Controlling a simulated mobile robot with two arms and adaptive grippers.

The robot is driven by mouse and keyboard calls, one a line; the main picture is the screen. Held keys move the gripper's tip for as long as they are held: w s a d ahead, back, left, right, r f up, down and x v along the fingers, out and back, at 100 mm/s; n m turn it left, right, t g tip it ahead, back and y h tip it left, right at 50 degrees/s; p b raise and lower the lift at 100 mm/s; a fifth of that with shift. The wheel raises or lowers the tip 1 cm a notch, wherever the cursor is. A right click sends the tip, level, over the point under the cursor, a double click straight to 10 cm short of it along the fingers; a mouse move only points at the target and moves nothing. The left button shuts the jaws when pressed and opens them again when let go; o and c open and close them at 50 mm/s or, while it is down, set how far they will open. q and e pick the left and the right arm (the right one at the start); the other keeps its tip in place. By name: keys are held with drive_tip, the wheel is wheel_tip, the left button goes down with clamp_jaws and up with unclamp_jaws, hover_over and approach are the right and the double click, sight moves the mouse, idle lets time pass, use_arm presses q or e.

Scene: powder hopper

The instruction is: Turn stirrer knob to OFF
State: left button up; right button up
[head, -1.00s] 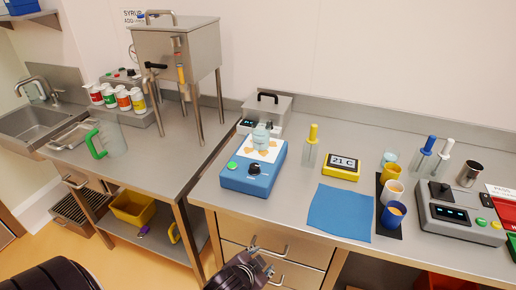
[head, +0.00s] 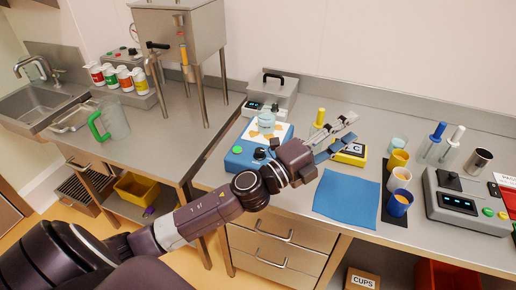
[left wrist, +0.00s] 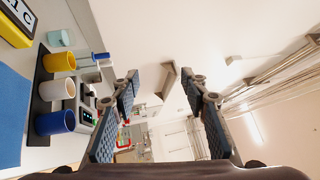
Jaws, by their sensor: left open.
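The blue stirrer (head: 240,163) stands near the left end of the right-hand counter, with a white top plate. It has a green button (head: 237,150) and a dark knob (head: 260,154) on its front. A small clear vessel (head: 267,121) stands on the plate. My left gripper (head: 345,127) is open and empty above the counter, to the right of the stirrer and apart from the knob. My arm hides part of the stirrer's right side. In the left wrist view the open gripper (left wrist: 163,105) points away from the stirrer. My right gripper does not show.
A yellow-capped bottle (head: 319,118) and a yellow temperature display (head: 349,156) stand close to my left gripper. A blue cloth (head: 347,197) lies in front. Cups on a dark mat, including a blue cup (head: 399,204), and a grey control box (head: 460,202) stand further right.

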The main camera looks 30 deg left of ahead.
use_arm(q)
drive_tip(key=d+m+g+h, duration=0.4)
drive_tip(key=m+g+h, duration=0.1)
drive_tip(key=m, duration=0.4)
drive_tip(key=m+g+y, duration=1)
drive_tip(key=y, duration=0.2)
approach(259, 150)
drive_tip(key=f, duration=0.2)
drive_tip(key=p+x, duration=0.1)
drive_tip(key=x, duration=0.3)
drive_tip(key=p+x, duration=0.1)
drive_tip(key=x, duration=0.1)
drive_tip(key=shift+w+d+r+p, duration=0.1)
drive_tip(key=shift+w+d+p, duration=0.15)
drive_tip(key=shift+w+p, duration=0.1)
drive_tip(key=shift+w+d+f, duration=0.1)
drive_tip(key=shift+f, duration=0.5)
